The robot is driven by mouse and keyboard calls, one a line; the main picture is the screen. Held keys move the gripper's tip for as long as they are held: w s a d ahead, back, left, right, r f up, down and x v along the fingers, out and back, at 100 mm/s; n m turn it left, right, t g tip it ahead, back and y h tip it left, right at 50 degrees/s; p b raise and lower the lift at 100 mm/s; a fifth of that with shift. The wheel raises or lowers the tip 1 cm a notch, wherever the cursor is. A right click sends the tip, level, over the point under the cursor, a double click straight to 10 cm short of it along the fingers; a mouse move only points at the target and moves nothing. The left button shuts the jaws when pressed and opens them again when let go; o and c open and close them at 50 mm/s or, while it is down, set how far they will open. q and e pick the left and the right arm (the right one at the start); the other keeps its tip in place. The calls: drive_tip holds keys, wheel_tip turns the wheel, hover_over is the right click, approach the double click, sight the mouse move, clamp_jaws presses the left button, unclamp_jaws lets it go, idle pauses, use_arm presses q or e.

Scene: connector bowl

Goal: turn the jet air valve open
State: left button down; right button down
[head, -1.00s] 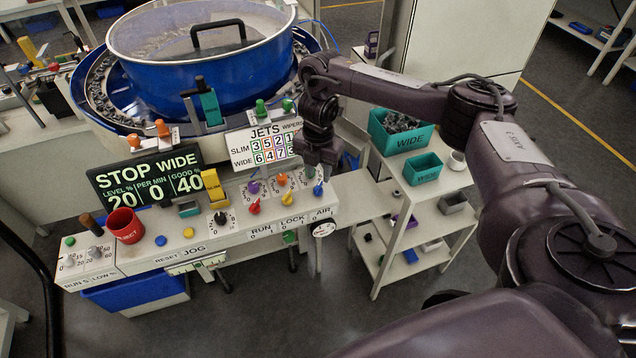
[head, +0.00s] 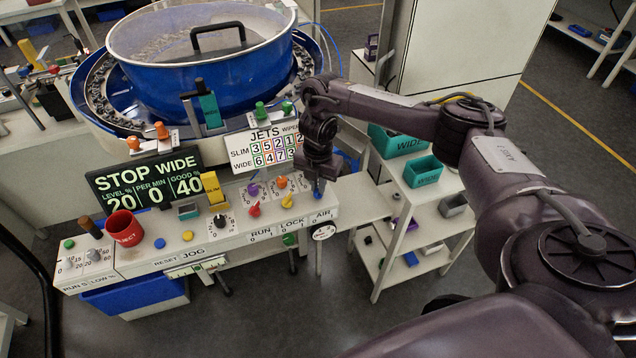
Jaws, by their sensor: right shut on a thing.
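The air valve is a small blue knob (head: 319,191) at the right end of the white control panel, just above the AIR label (head: 320,217). My right gripper (head: 319,183) points down over this knob and is shut on it. The fingers and wrist cover most of the knob, so its turn angle cannot be read. My left gripper is not in view.
A yellow LOCK knob (head: 287,201) and a red RUN knob (head: 254,209) stand close to the left. The JETS board (head: 265,150) is behind. A blue bowl feeder (head: 210,75) fills the back. Teal bins (head: 424,171) sit on the right shelf.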

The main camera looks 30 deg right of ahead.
drive_tip(key=m+p, duration=0.2)
drive_tip(key=m, duration=0.1)
drive_tip(key=shift+r+m+p, duration=0.2)
drive_tip(key=shift+m+p, duration=0.1)
drive_tip(key=shift+p, duration=0.1)
drive_tip(key=m+p, duration=0.4)
drive_tip(key=m, duration=0.1)
drive_tip(key=m+p, duration=0.3)
drive_tip(key=m, duration=0.2)
drive_tip(key=m+p, duration=0.2)
drive_tip(key=m, duration=0.2)
drive_tip(key=shift+w+p, duration=0.1)
drive_tip(key=shift+p, duration=0.25)
drive_tip(key=shift+f+m, duration=0.1)
drive_tip(key=shift+m, duration=0.2)
drive_tip(key=c, duration=1.5)
unclamp_jaws()
